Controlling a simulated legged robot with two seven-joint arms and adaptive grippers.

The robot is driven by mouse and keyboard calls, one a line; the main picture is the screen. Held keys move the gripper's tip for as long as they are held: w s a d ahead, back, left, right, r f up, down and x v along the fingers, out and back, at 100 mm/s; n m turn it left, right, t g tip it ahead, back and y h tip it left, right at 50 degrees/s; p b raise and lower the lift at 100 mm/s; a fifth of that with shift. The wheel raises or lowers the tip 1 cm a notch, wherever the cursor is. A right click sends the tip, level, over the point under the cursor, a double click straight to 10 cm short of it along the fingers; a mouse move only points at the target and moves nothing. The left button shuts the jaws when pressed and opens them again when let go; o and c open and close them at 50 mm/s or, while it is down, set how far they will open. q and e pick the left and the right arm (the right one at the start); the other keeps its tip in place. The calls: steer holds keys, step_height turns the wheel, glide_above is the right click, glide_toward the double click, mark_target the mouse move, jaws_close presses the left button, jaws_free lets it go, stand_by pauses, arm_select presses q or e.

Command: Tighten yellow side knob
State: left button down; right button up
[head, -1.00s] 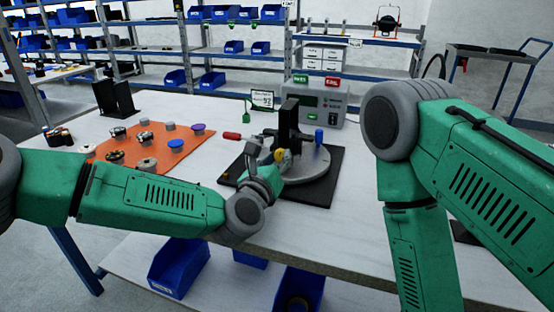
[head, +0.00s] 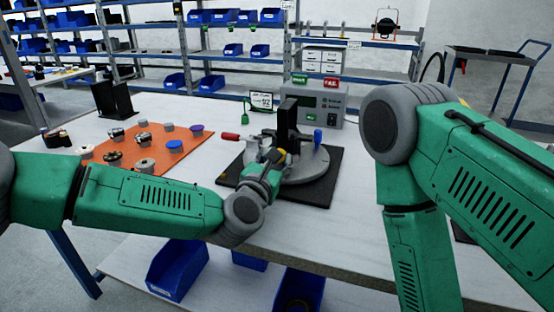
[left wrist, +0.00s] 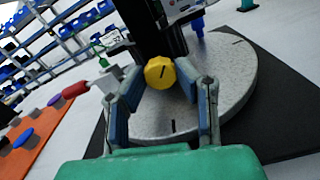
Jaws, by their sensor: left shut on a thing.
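The yellow side knob (left wrist: 160,72) sits on the near side of a dark upright post (head: 288,125) above a round grey plate (head: 308,165). It shows a dark mark on its face. My left gripper (left wrist: 159,78) has its two fingers on either side of the knob and is shut on it. In the head view my left gripper (head: 273,160) reaches in from the left and mostly covers the knob. My right arm fills the right of the head view, but its gripper is out of view.
A red-handled part (head: 231,136) is left of the post and a blue knob (head: 318,137) right of it. A black mat (head: 315,196) lies under the plate. An orange mat (head: 190,155) holds several small parts. A grey box (head: 328,100) stands behind.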

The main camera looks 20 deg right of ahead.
arm_select(q)
steer(key=shift+f, duration=0.2)
steer(key=c, duration=1.2)
jaws_free()
steer(key=shift+r, duration=0.1)
steer(key=shift+s+a, duration=0.1)
steer(key=v, duration=1.1)
steer(key=shift+s+a, duration=0.25)
